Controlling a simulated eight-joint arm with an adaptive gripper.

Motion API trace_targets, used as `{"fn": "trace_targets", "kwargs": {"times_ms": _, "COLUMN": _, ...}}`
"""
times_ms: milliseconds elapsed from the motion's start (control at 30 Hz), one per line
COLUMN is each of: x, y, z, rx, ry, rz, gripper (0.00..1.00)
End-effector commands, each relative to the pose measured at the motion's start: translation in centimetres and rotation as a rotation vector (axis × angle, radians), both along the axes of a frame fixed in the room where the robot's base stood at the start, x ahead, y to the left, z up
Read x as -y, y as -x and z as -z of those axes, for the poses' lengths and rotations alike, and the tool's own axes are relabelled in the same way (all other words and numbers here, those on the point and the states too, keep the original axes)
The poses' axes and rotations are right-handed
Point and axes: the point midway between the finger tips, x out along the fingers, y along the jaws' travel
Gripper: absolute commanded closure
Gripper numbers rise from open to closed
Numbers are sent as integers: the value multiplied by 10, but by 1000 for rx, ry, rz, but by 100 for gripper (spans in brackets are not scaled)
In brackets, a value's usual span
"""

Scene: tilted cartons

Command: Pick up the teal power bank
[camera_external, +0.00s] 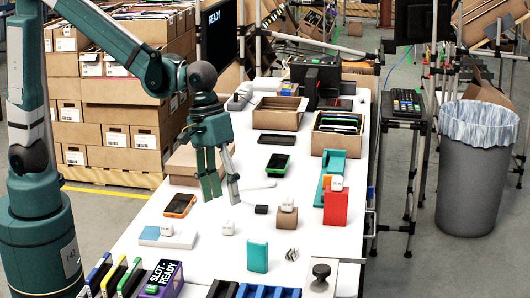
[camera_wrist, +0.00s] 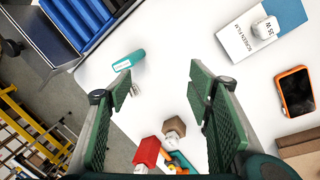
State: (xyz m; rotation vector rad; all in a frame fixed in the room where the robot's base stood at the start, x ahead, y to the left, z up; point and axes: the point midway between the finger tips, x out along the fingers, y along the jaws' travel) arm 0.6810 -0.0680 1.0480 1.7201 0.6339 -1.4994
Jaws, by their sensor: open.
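The teal power bank (camera_external: 257,256) stands upright on the white table near the front middle in the external view. In the wrist view it is the small teal block (camera_wrist: 129,60) at the upper left, beyond the left finger. My gripper (camera_external: 220,190) hangs open and empty above the table, behind and to the left of the power bank and apart from it. In the wrist view its two green pads (camera_wrist: 160,95) stand wide apart with nothing between the fingertips but the distant table.
A red box (camera_external: 335,208) with a white adapter stands to the right. A small brown box (camera_external: 287,219) bears another adapter. An orange phone (camera_external: 179,205) and a blue-white film box (camera_external: 160,238) lie left. Racks (camera_external: 128,278) of upright items line the front edge.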

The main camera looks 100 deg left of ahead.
Motion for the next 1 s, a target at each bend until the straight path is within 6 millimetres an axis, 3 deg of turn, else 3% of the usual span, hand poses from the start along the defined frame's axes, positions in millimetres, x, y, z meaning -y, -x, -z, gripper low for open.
{"fn": "trace_targets", "kwargs": {"times_ms": 600, "x": 27, "y": -67, "z": 41, "rx": -165, "ry": 58, "rz": -257, "gripper": 49}}
{"fn": "trace_targets", "kwargs": {"times_ms": 1000, "x": 41, "y": -95, "z": 75, "rx": -254, "ry": 71, "rz": -398, "gripper": 49}}
